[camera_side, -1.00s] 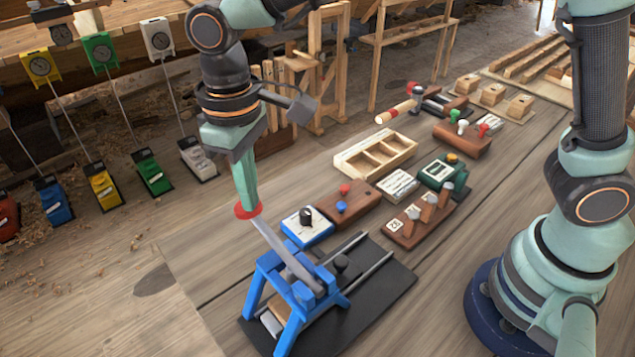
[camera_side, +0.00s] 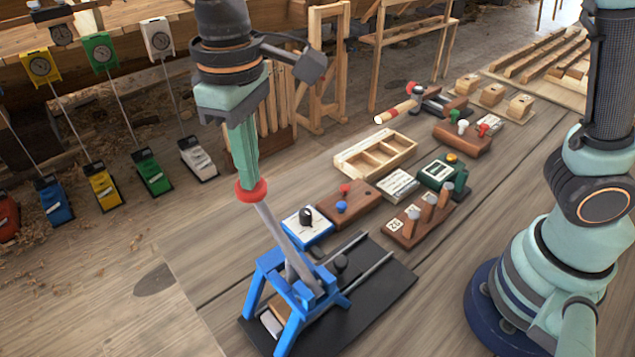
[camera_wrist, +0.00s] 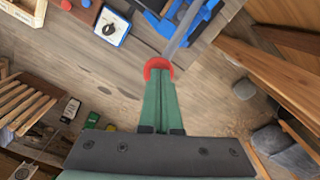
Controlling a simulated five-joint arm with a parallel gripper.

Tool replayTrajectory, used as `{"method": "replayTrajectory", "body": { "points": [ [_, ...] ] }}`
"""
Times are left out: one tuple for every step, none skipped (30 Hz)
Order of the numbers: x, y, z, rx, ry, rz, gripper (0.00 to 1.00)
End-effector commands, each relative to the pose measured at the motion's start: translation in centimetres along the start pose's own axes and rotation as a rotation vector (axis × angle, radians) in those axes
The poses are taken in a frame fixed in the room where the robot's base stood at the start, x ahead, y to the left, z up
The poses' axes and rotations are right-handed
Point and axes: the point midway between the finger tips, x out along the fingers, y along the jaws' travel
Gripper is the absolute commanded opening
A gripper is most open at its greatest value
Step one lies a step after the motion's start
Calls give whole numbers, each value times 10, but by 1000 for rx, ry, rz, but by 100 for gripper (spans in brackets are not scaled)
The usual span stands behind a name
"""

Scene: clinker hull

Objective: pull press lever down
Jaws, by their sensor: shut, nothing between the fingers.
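The blue press (camera_side: 300,285) stands on a dark base plate (camera_side: 375,300) near the front of the bench. Its grey lever (camera_side: 278,232) slants up and left from the frame and ends in a red knob (camera_side: 252,193). My gripper (camera_side: 248,182) points down with its green fingers closed and their tips at the knob, seemingly against it. In the wrist view the closed fingertips (camera_wrist: 158,72) meet the red knob (camera_wrist: 157,63), which partly surrounds them. The grey lever (camera_wrist: 182,35) runs beyond it to the blue frame (camera_wrist: 190,12). Nothing is held between the fingers.
A blue dial box (camera_side: 307,228), a wooden block with red and blue knobs (camera_side: 348,205) and a block of number pegs (camera_side: 418,220) stand behind the press. A wooden tray (camera_side: 375,158) lies further back. The bench left of the press is clear.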

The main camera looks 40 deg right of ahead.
Motion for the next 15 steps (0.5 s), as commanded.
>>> {"method": "replayTrajectory", "body": {
  "points": [
    [-4,-1,0,0,2,0,0],
    [-6,-1,1,0,2,0,0],
    [-9,-1,1,-1,3,-1,0],
    [-12,-1,1,-1,3,-1,0],
    [-14,-2,2,-1,3,0,0],
    [-16,-2,2,-1,3,-1,0],
    [-18,-2,3,-1,3,-1,0],
    [-20,-2,3,-1,3,0,0],
    [-23,-2,4,-1,2,0,0],
    [-25,-3,4,-1,2,0,0],
    [-28,-3,4,-1,2,0,0],
    [-30,-3,5,-1,3,-1,0],
    [-33,-4,5,-1,2,0,0],
    [-35,-4,6,-1,2,0,0],
    [-38,-4,6,-1,2,0,0]
  ]
}}
